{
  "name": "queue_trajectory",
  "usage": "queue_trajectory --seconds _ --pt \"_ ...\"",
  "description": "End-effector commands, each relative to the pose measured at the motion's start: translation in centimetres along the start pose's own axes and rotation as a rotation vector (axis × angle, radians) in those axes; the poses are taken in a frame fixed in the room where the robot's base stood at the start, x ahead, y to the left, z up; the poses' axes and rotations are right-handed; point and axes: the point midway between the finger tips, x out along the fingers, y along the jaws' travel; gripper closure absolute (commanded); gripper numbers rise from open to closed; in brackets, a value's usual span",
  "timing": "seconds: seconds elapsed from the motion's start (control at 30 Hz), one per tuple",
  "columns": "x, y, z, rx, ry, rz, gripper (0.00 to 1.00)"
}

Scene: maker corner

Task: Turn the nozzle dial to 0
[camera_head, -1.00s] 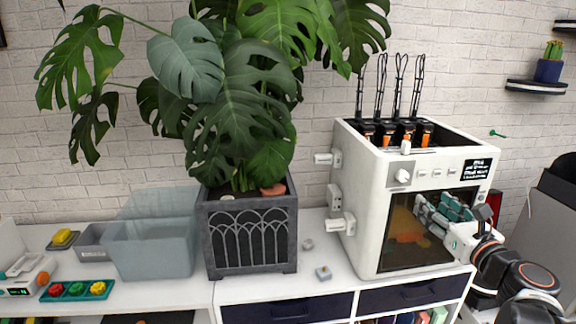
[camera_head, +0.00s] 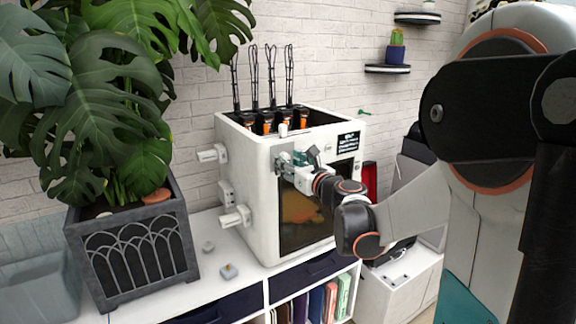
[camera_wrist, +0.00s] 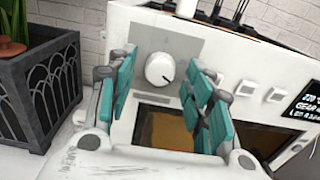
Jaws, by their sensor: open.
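The nozzle dial (camera_wrist: 160,68) is a round white knob with a dark pointer mark, on a grey panel on the front of the white 3D printer (camera_head: 243,190). In the wrist view the pointer aims toward the lower right. I cannot read any numbers around it. My gripper (camera_wrist: 163,95) is open, its teal-padded fingers to the left and right of the dial in the picture. The dial lies between them in this view, and I cannot tell whether either finger touches it. In the head view my gripper (camera_head: 291,162) hides the dial.
White buttons (camera_wrist: 218,76) sit right of the dial, with a dark display (camera_head: 348,143) beyond. A planter (camera_head: 138,248) with a large plant stands left of the printer. Two small grey cubes lie on the white tabletop between them.

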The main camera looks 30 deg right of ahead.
Motion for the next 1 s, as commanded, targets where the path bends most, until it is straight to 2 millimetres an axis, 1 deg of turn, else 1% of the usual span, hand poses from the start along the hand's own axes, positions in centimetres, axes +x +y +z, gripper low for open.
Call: queue_trajectory --seconds 0.27,0.3,0.37,0.4,0.47,0.5,0.77,1.0 --pt "0.19 0.01 0.03 0.000 0.000 0.000 0.53" --pt "0.19 0.01 0.03 0.000 0.000 0.000 0.57" --pt "0.18 0.01 0.03 0.000 0.000 0.000 0.71" --pt "0.18 0.01 0.03 0.000 0.000 0.000 0.80" --pt "0.18 0.01 0.03 0.000 0.000 0.000 0.94" --pt "0.17 0.00 0.02 0.000 0.000 0.000 0.97" --pt "0.17 0.00 0.02 -0.012 0.000 0.000 0.97" --pt "0.17 -0.02 0.05 -0.100 0.000 0.000 0.97"
